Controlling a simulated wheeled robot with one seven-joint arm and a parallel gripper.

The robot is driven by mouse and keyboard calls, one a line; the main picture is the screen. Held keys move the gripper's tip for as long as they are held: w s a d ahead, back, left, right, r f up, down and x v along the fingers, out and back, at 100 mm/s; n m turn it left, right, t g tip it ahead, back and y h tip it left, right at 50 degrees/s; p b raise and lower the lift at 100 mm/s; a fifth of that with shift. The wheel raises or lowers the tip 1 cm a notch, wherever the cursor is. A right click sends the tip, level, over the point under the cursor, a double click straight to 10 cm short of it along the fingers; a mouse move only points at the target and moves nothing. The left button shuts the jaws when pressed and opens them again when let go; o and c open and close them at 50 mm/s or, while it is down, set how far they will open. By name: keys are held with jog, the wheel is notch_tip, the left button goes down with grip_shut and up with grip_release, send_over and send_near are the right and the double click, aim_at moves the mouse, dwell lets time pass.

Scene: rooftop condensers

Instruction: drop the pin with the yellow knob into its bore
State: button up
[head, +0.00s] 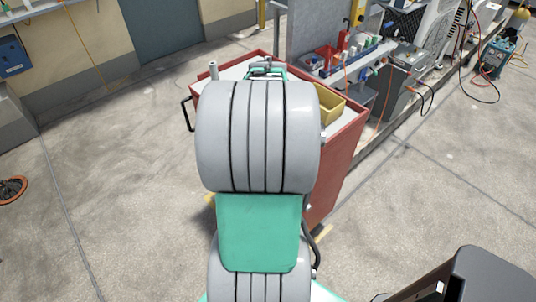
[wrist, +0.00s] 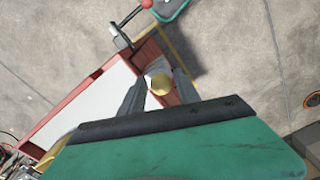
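The yellow knob of the pin (wrist: 161,84) shows in the wrist view between the two grey fingers of my gripper (wrist: 160,88). The fingers appear closed on it from both sides. The pin's shaft is hidden below the knob. The knob is over the red edge of the cart, as seen in the wrist view. I cannot make out the bore in either view.
A red cart (head: 343,150) with a pale top (wrist: 80,118) stands ahead, with a black handle (head: 187,113) at its left. A grey post (head: 213,70) and a yellow bin (head: 330,103) are on it. A cluttered bench (head: 345,75) stands behind. Open floor lies left.

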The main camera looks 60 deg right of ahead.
jog(key=shift+o, duration=1.4)
